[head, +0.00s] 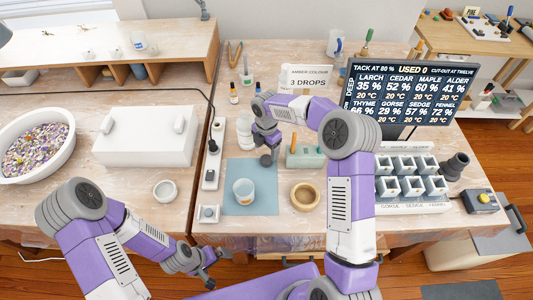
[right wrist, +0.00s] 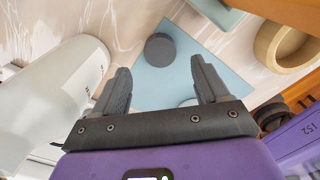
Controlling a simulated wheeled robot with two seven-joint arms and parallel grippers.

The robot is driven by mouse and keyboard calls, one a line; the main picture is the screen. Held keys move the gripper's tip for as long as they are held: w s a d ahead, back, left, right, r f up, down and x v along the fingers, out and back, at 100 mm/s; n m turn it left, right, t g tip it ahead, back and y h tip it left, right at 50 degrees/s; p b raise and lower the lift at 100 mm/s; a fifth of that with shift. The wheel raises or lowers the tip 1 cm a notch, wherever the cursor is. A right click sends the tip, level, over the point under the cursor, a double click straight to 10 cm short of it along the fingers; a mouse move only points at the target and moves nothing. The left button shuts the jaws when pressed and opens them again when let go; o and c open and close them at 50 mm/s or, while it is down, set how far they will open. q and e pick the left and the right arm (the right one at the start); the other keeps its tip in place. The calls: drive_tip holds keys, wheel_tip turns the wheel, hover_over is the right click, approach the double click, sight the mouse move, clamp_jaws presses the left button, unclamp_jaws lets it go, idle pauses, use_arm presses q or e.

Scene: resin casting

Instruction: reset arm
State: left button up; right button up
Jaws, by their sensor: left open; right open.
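My right gripper (head: 268,158) hangs over the back part of the blue mat (head: 262,205), its arm bent in from the right. In the right wrist view its two fingers (right wrist: 161,85) are apart with nothing between them. A dark round piece (right wrist: 160,48) shows on the mat beyond the fingertips. My left gripper (head: 210,278) is low at the front, in front of the table edge. Its jaws are small and partly unclear there.
A clear cup (head: 243,191) stands on the mat, with a wooden bowl (head: 305,196) to its right. White bottles (head: 245,130) stand close left of my right gripper. A green block (head: 305,157), moulds (head: 410,186) and a screen (head: 411,92) are further right.

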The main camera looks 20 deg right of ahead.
sight(267, 159)
wheel_tip(267, 159, up, 6)
drive_tip(key=p, duration=0.1)
drive_tip(key=shift+r, duration=0.2)
